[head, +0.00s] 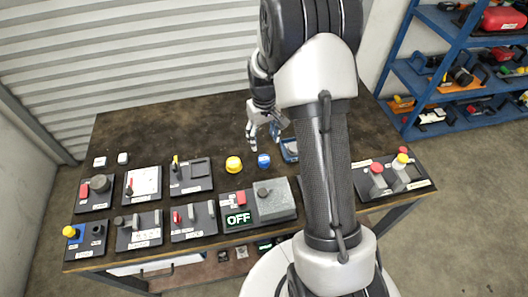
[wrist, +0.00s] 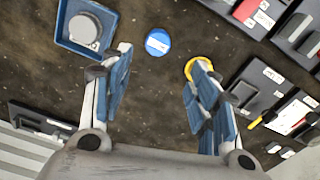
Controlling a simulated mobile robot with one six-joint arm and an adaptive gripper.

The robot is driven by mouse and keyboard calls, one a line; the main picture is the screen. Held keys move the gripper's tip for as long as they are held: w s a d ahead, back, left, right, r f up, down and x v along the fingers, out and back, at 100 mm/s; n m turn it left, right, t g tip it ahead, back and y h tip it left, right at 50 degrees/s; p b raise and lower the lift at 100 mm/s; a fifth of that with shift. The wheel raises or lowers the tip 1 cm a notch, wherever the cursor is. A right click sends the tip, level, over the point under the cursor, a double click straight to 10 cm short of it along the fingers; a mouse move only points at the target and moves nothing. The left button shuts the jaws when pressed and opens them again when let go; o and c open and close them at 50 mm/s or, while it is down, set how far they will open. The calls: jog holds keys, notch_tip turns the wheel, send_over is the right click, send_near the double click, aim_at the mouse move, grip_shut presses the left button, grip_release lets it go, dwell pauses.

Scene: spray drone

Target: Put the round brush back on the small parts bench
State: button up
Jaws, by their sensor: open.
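I cannot make out a round brush for certain in either view. My gripper (head: 265,132) is open and empty above the dark bench top (head: 150,130). In the wrist view its two fingers (wrist: 160,64) stand wide apart. A small blue round piece with a white label (head: 264,160) lies on the bench, beyond the gap between the fingertips in the wrist view (wrist: 158,42). A yellow round piece (head: 234,164) is left of it; the right finger partly covers it in the wrist view (wrist: 193,64). A blue tray (head: 289,155) holds a grey round object (wrist: 84,30), whose kind I cannot tell.
Several control panels with switches and knobs line the bench's front, including a grey box with an OFF display (head: 238,219). A blue shelf (head: 440,70) stands at right. The bench's back left is clear.

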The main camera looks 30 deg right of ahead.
jog(key=s+a+r+t, duration=0.1)
jog(key=s+a+r, duration=0.3)
jog(key=r, duration=0.5)
jog(key=s+a+r+t, duration=0.1)
jog(key=s+a+r, duration=0.35)
jog(key=r, duration=0.45)
jog(key=s+a+r+t, duration=0.1)
jog(key=s+a+r, duration=0.1)
jog(key=s, duration=0.6)
jog(key=s+a+r+t, duration=0.1)
jog(key=s+a+r, duration=0.2)
jog(key=s, duration=0.6)
jog(key=shift+a+r, duration=0.2)
jog(key=shift+r, duration=0.25)
